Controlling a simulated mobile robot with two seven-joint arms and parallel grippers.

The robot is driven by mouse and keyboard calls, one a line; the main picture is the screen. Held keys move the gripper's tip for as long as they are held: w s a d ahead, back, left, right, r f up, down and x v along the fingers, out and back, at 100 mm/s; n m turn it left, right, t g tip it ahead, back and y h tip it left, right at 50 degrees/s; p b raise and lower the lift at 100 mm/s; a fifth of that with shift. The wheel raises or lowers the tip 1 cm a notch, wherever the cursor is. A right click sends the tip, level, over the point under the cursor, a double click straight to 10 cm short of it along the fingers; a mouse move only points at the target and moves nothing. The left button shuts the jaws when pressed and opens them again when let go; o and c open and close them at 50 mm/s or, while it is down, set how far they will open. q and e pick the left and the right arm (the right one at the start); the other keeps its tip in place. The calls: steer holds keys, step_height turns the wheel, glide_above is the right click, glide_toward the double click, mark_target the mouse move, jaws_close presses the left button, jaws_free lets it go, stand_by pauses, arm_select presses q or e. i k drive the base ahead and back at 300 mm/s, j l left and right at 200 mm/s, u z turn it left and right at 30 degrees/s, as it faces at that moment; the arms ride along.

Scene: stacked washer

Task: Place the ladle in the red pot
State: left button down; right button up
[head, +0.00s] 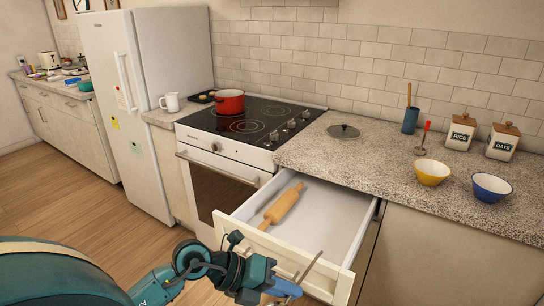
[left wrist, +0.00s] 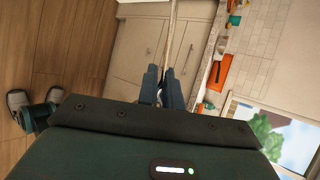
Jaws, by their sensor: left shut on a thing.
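The red pot (head: 229,106) stands without a lid on the black cooktop. The ladle (head: 424,136), with a red handle, is on the counter at the right, between the blue utensil holder and the yellow bowl. My left gripper (head: 288,287) is at the front of the open drawer (head: 338,286), low in the head view, far from pot and ladle. Its fingers (left wrist: 164,88) are shut on the drawer's metal handle (head: 309,267); the exact contact is partly hidden. My right gripper is not in view.
A rolling pin (head: 283,206) lies in the pulled-out drawer, which juts out below the counter. A pot lid (head: 343,131) lies on the counter. A yellow bowl (head: 432,172), a blue bowl (head: 491,188) and a blue utensil holder (head: 410,121) stand to its right. Clear counter lies between.

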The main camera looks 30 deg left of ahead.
mark_target(230, 110)
steer(key=j+z, duration=0.55)
steer(key=j, duration=0.3)
steer(key=j+z, duration=0.3)
steer(key=j, duration=1.2)
steer(key=k+j, duration=0.15)
steer(key=j, duration=0.4)
steer(key=j+z, duration=0.1)
steer(key=j, duration=0.45)
steer(key=k+j, duration=0.1)
steer(key=j, duration=0.45)
steer(key=k+j+z, duration=0.1)
steer(key=j, duration=0.45)
